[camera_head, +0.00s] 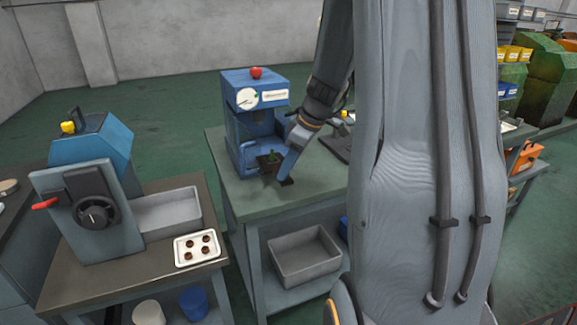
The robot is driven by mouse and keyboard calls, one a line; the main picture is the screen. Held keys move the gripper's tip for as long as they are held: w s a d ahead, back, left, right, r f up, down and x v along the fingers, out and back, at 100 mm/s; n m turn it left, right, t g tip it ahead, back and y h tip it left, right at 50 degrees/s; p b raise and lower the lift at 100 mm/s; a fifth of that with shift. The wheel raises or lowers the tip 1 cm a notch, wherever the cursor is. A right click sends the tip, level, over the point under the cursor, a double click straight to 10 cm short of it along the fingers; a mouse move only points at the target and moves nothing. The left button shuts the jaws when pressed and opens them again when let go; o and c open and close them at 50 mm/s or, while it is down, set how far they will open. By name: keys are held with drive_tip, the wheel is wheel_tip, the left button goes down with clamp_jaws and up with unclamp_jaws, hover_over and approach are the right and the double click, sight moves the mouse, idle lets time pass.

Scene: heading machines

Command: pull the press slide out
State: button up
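The blue press (252,107) stands on the green-grey bench in the middle, with a red knob on top and a round white dial on its front. My gripper partly covers the block's right side. The fingers are too small and overlapped to tell if they are open or shut, or if they hold anything.
A second blue machine (92,160) with a black handwheel and red lever stands on the left table. A grey tray (168,211) and a white tray (197,249) with several brown round pieces lie beside it. A grey bin (305,262) sits on the shelf below the bench (250,197).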

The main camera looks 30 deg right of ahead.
drive_tip(key=b+v, duration=0.1)
drive_tip(key=v, duration=0.7)
drive_tip(key=shift+b, duration=0.35)
drive_tip(key=shift+a+f, duration=0.1)
drive_tip(key=s+a+f+m+g+h, duration=0.1)
drive_tip(key=s+a+f+m, duration=0.1)
drive_tip(key=s+a+f, duration=0.2)
drive_tip(key=s+a+f+m, duration=0.2)
drive_tip(key=s+a+f, duration=0.2)
drive_tip(key=a, duration=0.6)
drive_tip(key=s+a+f+m+g+h, duration=0.1)
drive_tip(key=s+a+f+m, duration=0.2)
drive_tip(key=s+a, duration=0.3)
drive_tip(key=shift+a+f+g+h, duration=0.3)
drive_tip(key=shift+a+f, duration=0.15)
